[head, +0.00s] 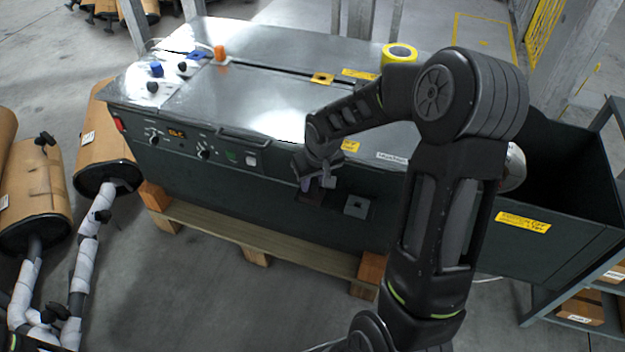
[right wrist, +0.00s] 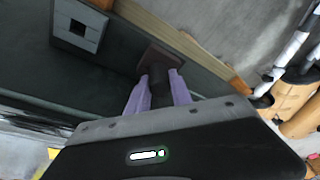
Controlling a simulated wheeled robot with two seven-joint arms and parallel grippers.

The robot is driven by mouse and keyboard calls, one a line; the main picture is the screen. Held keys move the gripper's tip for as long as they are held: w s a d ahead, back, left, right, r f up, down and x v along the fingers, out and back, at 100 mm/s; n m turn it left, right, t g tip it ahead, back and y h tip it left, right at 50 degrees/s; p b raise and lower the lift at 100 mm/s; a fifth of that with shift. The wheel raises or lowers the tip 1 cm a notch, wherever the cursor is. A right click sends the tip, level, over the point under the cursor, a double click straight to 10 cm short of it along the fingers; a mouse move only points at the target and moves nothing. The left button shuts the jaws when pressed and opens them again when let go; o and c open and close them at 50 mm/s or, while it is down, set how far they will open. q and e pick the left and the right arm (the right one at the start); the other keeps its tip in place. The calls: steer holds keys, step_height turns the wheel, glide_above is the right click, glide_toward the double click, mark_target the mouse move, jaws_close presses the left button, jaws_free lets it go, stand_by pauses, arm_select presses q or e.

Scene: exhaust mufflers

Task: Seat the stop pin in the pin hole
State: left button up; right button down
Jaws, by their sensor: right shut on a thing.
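My right gripper (head: 318,185) is at the front face of the dark green machine (head: 270,185). In the right wrist view its two purple fingers (right wrist: 157,92) are shut on a dark pin (right wrist: 159,93), which I take for the stop pin. The pin's far end meets or lies in front of a dark brown square plate (right wrist: 160,59); I cannot tell whether it is inside it. A grey square block with a dark square opening (right wrist: 80,27), perhaps the pin hole, is to one side; it also shows in the head view (head: 356,207). My left gripper is not in view.
The machine stands on a wooden pallet (head: 250,236). A yellow tape roll (head: 399,54) and an orange knob (head: 219,54) are on its top. Mufflers with wrapped pipes (head: 84,250) stand at the left. An open dark bin (head: 565,190) is at the right.

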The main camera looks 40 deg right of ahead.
steer(key=shift+f, duration=0.15)
steer(key=c, duration=1.1)
jaws_free()
steer(key=shift+o, duration=0.2)
steer(key=p+v, duration=0.1)
steer(key=v, duration=0.6)
steer(key=shift+r, duration=0.4)
